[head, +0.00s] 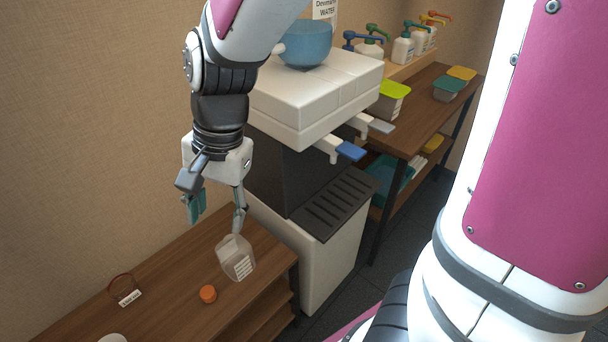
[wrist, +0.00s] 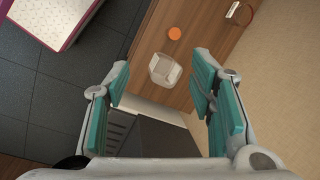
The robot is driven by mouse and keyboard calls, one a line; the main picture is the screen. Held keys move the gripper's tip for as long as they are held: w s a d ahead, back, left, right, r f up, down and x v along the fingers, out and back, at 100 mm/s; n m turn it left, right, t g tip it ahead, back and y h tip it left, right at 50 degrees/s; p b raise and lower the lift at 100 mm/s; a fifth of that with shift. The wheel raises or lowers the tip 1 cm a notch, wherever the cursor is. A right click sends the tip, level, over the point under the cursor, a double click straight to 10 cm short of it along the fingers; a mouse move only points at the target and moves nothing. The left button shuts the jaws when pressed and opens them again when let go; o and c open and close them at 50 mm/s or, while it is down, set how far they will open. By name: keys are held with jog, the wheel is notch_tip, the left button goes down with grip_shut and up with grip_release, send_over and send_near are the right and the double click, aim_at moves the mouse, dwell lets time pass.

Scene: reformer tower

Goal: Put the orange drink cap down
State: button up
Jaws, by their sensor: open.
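The orange drink cap (head: 208,294) lies on the wooden table (head: 180,275), near its front edge. It also shows in the wrist view (wrist: 175,33), on the wood beyond my fingers and apart from them. My gripper (head: 217,218) is open and empty, above the table and pointing down. Its teal finger pads stand wide apart in the wrist view (wrist: 163,100). A clear plastic container (head: 236,257) with a white label stands on the table below my gripper, right of the cap. It also shows between the fingers in the wrist view (wrist: 165,70).
A white machine (head: 310,95) with a dark drip grille (head: 335,205) and a blue pot (head: 305,43) on top stands right of the table. The table around the cap is mostly clear.

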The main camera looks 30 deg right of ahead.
jog(key=s+d+r+n+t+h, duration=0.1)
jog(key=s+d+r+n, duration=0.3)
jog(key=s+d, duration=0.2)
jog(key=s+d+r+n+t+h, duration=0.1)
jog(key=s+d+r+n, duration=0.3)
jog(key=s, duration=0.6)
jog(key=shift+d+r+n+h, duration=0.3)
jog(key=shift+d+n, duration=0.3)
jog(key=shift+d, duration=0.4)
notch_tip(320, 180, up, 9)
jog(key=t+p, duration=0.2)
jog(key=p, duration=0.5)
jog(key=shift+f, duration=0.2)
jog(key=shift+w+d, duration=0.1)
